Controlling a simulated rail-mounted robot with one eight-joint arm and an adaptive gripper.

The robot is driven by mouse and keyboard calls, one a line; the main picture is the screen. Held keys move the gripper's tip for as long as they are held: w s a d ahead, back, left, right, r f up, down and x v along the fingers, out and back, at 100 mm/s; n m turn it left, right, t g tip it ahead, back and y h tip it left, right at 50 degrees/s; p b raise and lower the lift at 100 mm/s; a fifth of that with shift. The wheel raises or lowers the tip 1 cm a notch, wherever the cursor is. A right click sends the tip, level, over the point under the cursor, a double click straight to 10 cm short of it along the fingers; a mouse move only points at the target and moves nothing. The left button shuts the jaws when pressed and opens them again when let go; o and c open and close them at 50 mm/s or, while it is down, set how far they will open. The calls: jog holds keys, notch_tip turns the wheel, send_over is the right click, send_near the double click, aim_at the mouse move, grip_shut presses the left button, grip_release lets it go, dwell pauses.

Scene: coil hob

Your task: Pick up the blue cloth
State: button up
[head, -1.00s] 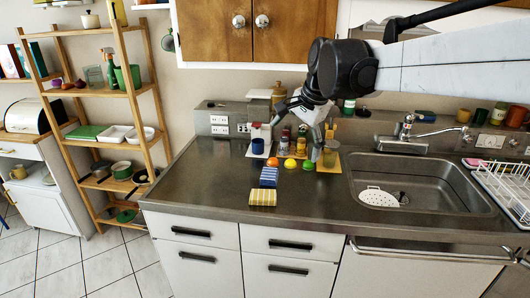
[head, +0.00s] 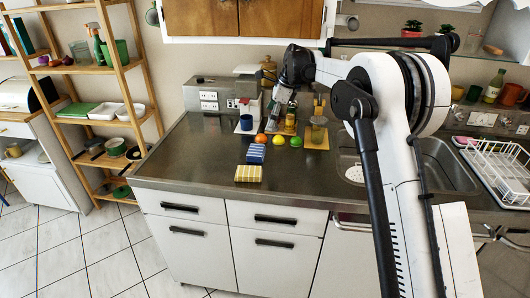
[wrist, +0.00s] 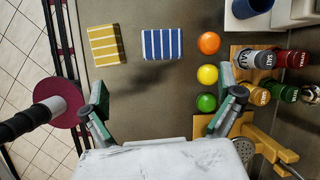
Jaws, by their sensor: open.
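The blue cloth (head: 256,153) is a folded, blue-and-white striped cloth lying flat on the steel counter, behind a yellow striped cloth (head: 248,173). In the wrist view the blue cloth (wrist: 162,44) lies beyond the fingers, near the top centre, with the yellow cloth (wrist: 106,45) to its left. My gripper (wrist: 163,85) is open and empty, its fingers spread wide above the counter. In the head view my gripper (head: 276,112) is above the back of the counter, behind the fruit and apart from the blue cloth.
An orange (head: 261,138), a lemon (head: 279,141) and a green lime (head: 296,142) stand in a row right of the cloth. A blue mug (head: 246,122), spice jars (wrist: 292,59) and a yellow board (head: 316,141) lie behind. The counter left of the cloths is clear.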

notch_tip(320, 180, down, 4)
jog(key=w+m, duration=0.1)
jog(key=w, duration=0.1)
send_near(257, 150)
jog(key=shift+g, duration=0.3)
jog(key=f, duration=0.1)
jog(key=w+a+f, duration=0.1)
jog(key=f, duration=0.1)
jog(key=f+p, duration=0.1)
jog(key=shift+w+a+f, duration=0.2)
jog(key=shift+w+a, duration=0.15)
jog(key=shift+s+p+x, duration=0.15)
jog(key=shift+p+x, duration=0.1)
jog(key=shift+x, duration=1.1)
jog(key=shift+s+p+x, duration=0.2)
jog(key=shift+p+x, duration=0.05)
jog(key=shift+x, duration=1.15)
jog(key=c, duration=1.3)
jog(key=shift+r, duration=0.15)
